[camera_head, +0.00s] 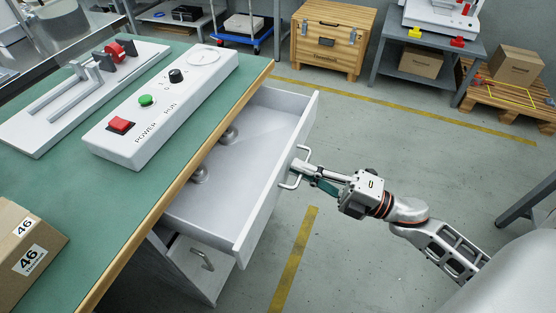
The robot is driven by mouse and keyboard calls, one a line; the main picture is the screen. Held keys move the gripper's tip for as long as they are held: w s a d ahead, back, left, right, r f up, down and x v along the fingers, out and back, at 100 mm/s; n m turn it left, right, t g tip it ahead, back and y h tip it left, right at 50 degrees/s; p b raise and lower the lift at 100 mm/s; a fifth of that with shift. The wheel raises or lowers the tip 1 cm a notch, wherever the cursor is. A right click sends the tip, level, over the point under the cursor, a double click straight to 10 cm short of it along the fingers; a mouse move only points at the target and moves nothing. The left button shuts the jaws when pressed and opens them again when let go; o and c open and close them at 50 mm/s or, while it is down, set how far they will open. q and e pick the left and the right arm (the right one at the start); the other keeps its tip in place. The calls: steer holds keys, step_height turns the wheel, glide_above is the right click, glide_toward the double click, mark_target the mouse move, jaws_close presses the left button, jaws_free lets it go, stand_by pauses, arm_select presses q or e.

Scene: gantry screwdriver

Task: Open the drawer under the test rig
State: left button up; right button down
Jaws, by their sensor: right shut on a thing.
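The drawer (245,162) under the green-topped bench is pulled out, and its pale grey inside shows. Two rounded metal objects (200,174) sit inside it near the bench edge. My right gripper (304,171) is shut on the drawer's bar handle (290,184) at the front panel. The control box (165,105) on the bench has a red switch, a green button and a black knob. A slide fixture with a red part (114,50) stands behind it on a white plate. My left gripper is not in view.
A cardboard box (22,258) marked 46 sits on the bench's near left. A second handled front (202,259) is below the drawer. A wooden crate (330,39), a grey table and a pallet with a box (515,66) stand at the back.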

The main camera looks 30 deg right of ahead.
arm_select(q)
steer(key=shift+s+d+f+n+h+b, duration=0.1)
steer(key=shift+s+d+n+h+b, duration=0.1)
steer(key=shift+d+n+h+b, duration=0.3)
arm_select(e)
steer(key=r+v, duration=0.3)
steer(key=v, duration=1.3)
steer(key=shift+s+d, duration=0.35)
steer(key=shift+s, duration=0.15)
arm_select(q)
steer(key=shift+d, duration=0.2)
arm_select(e)
steer(key=c, duration=2.5)
jaws_free()
steer(key=shift+c, duration=0.2)
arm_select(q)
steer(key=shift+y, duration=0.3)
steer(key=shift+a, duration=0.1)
arm_select(e)
steer(key=v, duration=1.2)
steer(key=shift+r, duration=0.15)
